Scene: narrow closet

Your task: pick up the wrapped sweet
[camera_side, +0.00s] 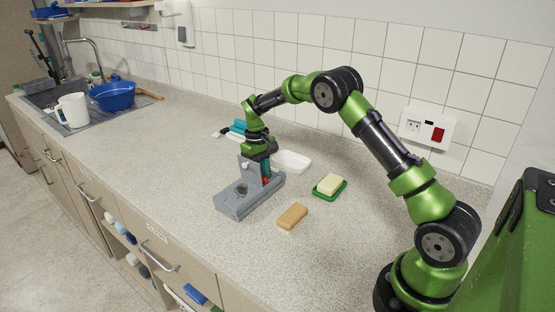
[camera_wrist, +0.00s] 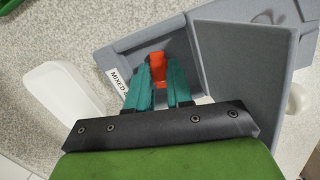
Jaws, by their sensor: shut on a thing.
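The wrapped sweet (camera_wrist: 158,58) is a small red-orange piece between my teal fingertips in the wrist view. My gripper (camera_wrist: 158,78) is shut on it. In the side view my gripper (camera_side: 266,172) points down at the right part of a grey holder (camera_side: 230,206), with a bit of red showing at the fingertips. The grey holder also shows in the wrist view (camera_wrist: 115,52), with a white label reading "MIXED" and a tall grey panel right beside my fingers. I cannot tell whether the sweet still touches the holder's floor.
A white dish (camera_side: 293,161) stands behind the holder. A yellow block on a green dish (camera_side: 342,193) and a tan block (camera_side: 292,216) lie to the right. A blue basin (camera_side: 112,95) and a white jug (camera_side: 73,110) are by the sink. The front left counter is clear.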

